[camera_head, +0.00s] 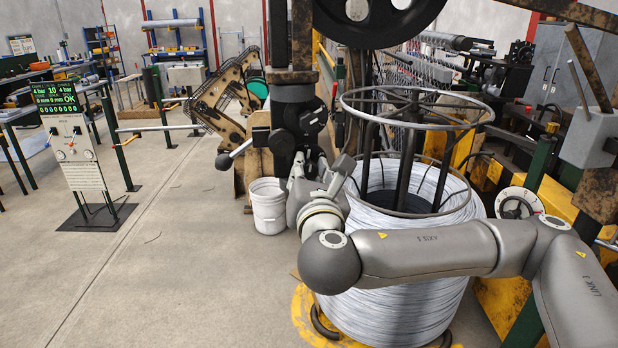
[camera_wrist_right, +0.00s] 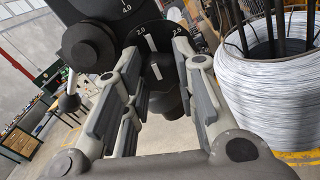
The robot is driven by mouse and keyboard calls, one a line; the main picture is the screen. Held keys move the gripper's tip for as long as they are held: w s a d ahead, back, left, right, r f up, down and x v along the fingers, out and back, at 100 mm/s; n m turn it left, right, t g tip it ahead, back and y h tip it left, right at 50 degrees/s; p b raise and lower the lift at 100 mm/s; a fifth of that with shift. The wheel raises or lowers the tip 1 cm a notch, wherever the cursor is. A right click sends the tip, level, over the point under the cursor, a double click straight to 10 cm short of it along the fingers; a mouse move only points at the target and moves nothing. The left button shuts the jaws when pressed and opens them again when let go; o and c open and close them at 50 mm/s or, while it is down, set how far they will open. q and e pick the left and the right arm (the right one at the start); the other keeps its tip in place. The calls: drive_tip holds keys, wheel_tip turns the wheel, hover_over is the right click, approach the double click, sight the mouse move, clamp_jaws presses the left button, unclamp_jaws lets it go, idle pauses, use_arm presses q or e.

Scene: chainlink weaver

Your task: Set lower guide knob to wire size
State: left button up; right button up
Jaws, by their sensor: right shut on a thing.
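The lower guide knob (camera_wrist_right: 158,90) is dark, with a white mark on its face, in the middle of the right wrist view. The knob's white mark stands roughly in line with a white mark on the plate, between those numbers. My right gripper (camera_wrist_right: 158,58) has its fingers on either side of the knob, shut on it. In the head view my right gripper (camera_head: 301,172) is at the dark guide column and largely hides the knob. My left gripper is not in view.
A large wire coil (camera_head: 390,290) stands close beside my right arm. A lever with a ball end (camera_head: 229,156) juts left from the column. A white bucket (camera_head: 268,208) stands below. A display panel (camera_head: 56,98) stands at the left. Open floor lies between.

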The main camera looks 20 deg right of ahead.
drive_tip(key=m+b, duration=0.1)
drive_tip(key=m, duration=0.2)
drive_tip(key=m+b, duration=0.1)
drive_tip(key=shift+f+b, duration=0.25)
drive_tip(key=shift+b, duration=0.05)
drive_tip(key=m+b, duration=0.1)
drive_tip(key=m, duration=0.1)
drive_tip(key=shift+r+m, duration=0.1)
drive_tip(key=shift+m, duration=0.3)
drive_tip(key=shift+m+b, duration=0.4)
drive_tip(key=shift+m, duration=1.1)
drive_tip(key=shift+r, duration=0.1)
drive_tip(key=o, duration=1.1)
drive_tip(key=shift+c, duration=0.2)
drive_tip(key=shift+r, duration=0.1)
drive_tip(key=s+a, duration=0.1)
drive_tip(key=s, duration=0.6)
drive_tip(key=shift+s+a, duration=0.15)
drive_tip(key=shift+s, duration=0.05)
